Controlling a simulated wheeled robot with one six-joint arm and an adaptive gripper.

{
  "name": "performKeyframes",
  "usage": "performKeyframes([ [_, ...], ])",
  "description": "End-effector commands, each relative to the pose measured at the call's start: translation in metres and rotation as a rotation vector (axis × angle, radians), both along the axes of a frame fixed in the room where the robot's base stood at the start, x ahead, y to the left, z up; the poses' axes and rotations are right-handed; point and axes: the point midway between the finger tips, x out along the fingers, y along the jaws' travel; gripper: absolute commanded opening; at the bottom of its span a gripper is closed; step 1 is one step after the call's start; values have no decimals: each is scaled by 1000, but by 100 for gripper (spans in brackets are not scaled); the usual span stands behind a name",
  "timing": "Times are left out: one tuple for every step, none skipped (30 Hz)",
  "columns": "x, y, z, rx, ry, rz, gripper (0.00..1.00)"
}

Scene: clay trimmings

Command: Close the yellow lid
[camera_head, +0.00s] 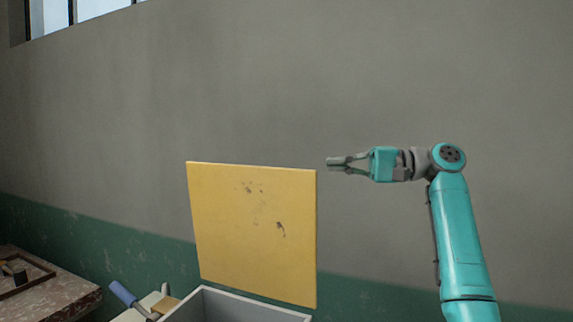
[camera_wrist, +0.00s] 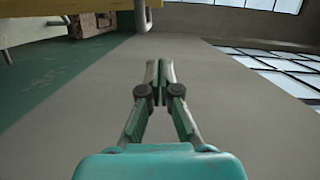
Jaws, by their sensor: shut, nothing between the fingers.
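The yellow lid (camera_head: 252,232) stands open and upright, with a few dark stains on its face. It rises at the back of a light grey box (camera_head: 240,306), whose rim shows at the bottom of the head view. My gripper (camera_head: 333,164) is shut and empty, level with the lid's top edge and just right of its upper right corner. It looks apart from the lid in the head view, but the depth between them is hard to judge. In the wrist view my gripper (camera_wrist: 159,65) has its fingertips together with nothing held. The lower part of the box is out of view.
A worn table (camera_head: 55,290) with a dark frame on it stands at the lower left. A blue-handled tool (camera_head: 123,294) lies left of the box. A grey wall with a green lower band (camera_head: 100,240) is behind. The space above the lid is clear.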

Motion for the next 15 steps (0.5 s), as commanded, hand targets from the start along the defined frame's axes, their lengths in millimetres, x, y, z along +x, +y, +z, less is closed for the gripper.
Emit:
performKeyframes([
  [0,1,0,0,0,0,0],
  [0,2,0,0,0,0,0],
  [0,4,0,0,0,0,0],
  [1,6,0,0,0,0,0],
  [1,9,0,0,0,1,0],
  [1,14,0,0,0,1,0],
  [2,18,0,0,0,2,0],
  [2,23,-1,0,0,3,0],
  [2,30,-1,0,-1,4,0],
  [3,35,-1,0,-1,3,0],
  [4,41,-1,0,0,3,0],
  [4,49,-1,0,-1,3,0],
  [5,54,-1,1,-1,3,0],
  [5,59,-1,1,0,3,0],
  [6,67,-1,0,0,3,0],
])
